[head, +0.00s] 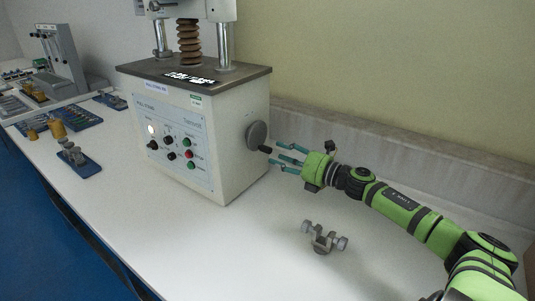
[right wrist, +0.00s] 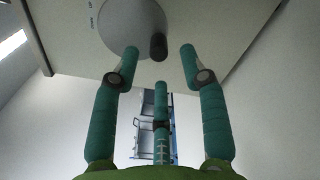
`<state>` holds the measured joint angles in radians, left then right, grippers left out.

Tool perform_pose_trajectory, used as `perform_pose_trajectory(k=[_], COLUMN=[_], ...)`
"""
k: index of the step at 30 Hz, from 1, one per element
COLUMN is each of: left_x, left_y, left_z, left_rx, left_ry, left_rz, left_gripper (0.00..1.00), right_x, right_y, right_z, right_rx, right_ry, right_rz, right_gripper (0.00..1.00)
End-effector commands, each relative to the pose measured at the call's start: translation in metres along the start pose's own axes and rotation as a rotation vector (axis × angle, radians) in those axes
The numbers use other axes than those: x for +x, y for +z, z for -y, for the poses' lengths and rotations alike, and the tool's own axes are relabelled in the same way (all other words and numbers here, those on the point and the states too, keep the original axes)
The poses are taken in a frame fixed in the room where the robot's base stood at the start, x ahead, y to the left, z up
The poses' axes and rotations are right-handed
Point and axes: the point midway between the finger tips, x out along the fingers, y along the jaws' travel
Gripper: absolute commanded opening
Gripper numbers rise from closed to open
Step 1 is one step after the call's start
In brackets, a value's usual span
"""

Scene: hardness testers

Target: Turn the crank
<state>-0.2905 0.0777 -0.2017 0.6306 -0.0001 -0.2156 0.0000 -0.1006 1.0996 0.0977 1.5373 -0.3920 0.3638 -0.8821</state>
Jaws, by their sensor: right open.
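The crank (head: 257,135) is a grey disc with a small dark handle knob (head: 266,149) on the right side of the white testing machine (head: 240,165). In the right wrist view the disc (right wrist: 120,22) is at the top, and the dark knob (right wrist: 158,46) sticks out between the fingertips. My right gripper (head: 281,154) is open, its teal fingers pointing left at the knob. In the right wrist view, my right gripper (right wrist: 160,62) has fingers spread on both sides of the knob, with gaps visible. Whether any finger touches it I cannot tell. My left gripper is not in view.
A small metal clamp-like part (head: 323,238) stands on the white table (head: 240,255) below my right arm. A wall ledge (head: 400,155) runs behind. Blue trays (head: 78,163) with small parts lie left of the machine. The table front is mostly clear.

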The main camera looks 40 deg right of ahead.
Motion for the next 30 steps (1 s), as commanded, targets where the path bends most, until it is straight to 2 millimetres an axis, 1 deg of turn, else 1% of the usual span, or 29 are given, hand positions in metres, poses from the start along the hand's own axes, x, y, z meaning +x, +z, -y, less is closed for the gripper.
perform_pose_trajectory(k=[1,2,5,8,12,15,20,27,29,30], left_x=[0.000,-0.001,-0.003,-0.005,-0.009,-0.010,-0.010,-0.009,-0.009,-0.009], left_y=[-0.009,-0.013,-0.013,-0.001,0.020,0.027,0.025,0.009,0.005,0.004], left_z=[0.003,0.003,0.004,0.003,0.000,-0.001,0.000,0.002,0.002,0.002], left_rx=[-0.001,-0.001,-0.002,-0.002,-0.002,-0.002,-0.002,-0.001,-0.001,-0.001], left_ry=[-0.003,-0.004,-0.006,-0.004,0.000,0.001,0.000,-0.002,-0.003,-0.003], left_rz=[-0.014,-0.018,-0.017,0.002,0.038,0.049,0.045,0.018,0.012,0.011], left_gripper=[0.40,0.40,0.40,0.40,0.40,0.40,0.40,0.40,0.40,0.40], right_x=[0.007,0.010,0.020,0.030,0.042,0.047,0.051,0.051,0.051,0.051], right_y=[0.002,0.003,0.002,0.002,0.002,0.001,0.000,-0.001,-0.001,-0.001], right_z=[-0.002,-0.002,-0.002,-0.002,-0.001,-0.001,0.000,0.000,0.000,0.000], right_rx=[-0.002,0.000,0.001,0.001,0.002,0.002,0.002,0.002,0.002,0.002], right_ry=[0.003,0.003,0.003,0.003,0.001,0.001,0.000,0.000,0.000,0.000], right_rz=[0.002,0.004,0.003,0.002,0.003,0.001,0.000,-0.001,-0.001,-0.001], right_gripper=[0.44,0.44,0.44,0.44,0.44,0.44,0.44,0.44,0.20,0.04])
